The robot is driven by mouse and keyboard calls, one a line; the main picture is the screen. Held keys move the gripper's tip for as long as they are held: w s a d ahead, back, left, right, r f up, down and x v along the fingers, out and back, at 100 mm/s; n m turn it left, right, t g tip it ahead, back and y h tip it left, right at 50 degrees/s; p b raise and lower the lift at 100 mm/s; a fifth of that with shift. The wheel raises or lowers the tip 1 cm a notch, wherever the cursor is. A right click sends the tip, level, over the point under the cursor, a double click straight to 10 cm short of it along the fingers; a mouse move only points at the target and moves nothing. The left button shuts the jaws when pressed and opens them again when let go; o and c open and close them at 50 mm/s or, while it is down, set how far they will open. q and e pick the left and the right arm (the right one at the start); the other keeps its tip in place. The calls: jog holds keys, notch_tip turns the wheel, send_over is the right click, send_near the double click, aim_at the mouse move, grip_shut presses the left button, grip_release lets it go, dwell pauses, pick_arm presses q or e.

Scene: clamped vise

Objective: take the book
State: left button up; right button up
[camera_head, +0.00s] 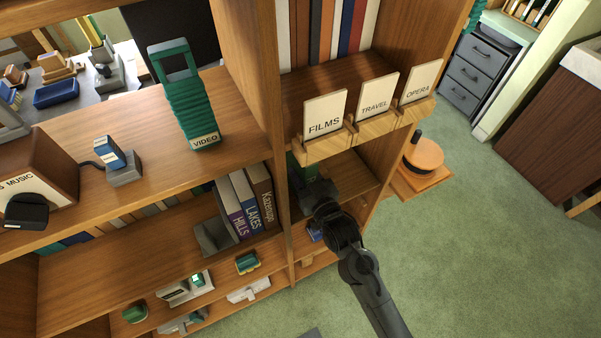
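Three upright books stand in the middle shelf: purple HILLS (228,208), blue-grey LAKES (245,202) and a brown one (262,190). A grey bookend (212,238) is beside HILLS. A row of books (325,35) with white, brown, blue and red spines stands in the upper right compartment. My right gripper (318,196) is at the opening of the compartment below the label cards, right of the brown book and apart from it. Its fingertips are not clear. A dark green thing (298,160) shows just behind it. A dark shape (25,210) at the left edge may be my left gripper.
Wooden holders with FILMS (324,114), TRAVEL (376,94) and OPERA (420,80) cards jut out above my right gripper. A green VIDEO stack (187,100) and a brown MUSIC box (40,170) stand on the upper left shelf.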

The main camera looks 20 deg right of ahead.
grip_shut()
jog(key=shift+r, duration=0.1)
jog(key=shift+r, duration=0.15)
